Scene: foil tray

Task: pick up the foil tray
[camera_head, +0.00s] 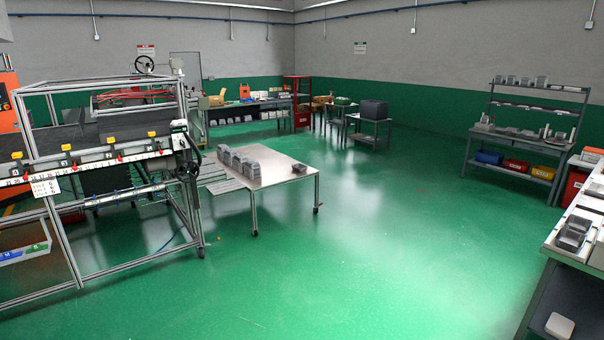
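Several grey foil tray stacks (240,163) stand in a row at the left side of a metal-topped table (275,174) in the middle distance. A single low grey piece (299,169), which looks like one foil tray, sits apart near the table's right edge. More grey, tray-like items (573,233) stand on the bench at the right edge of the view. They are too small to make out in detail. Neither of my grippers is in view.
A framed machine (96,160) stands at the left, close to the table's left side. A workbench (560,262) stands at the near right. Shelved benches (527,140) line the back right. The green floor (380,250) between them is clear.

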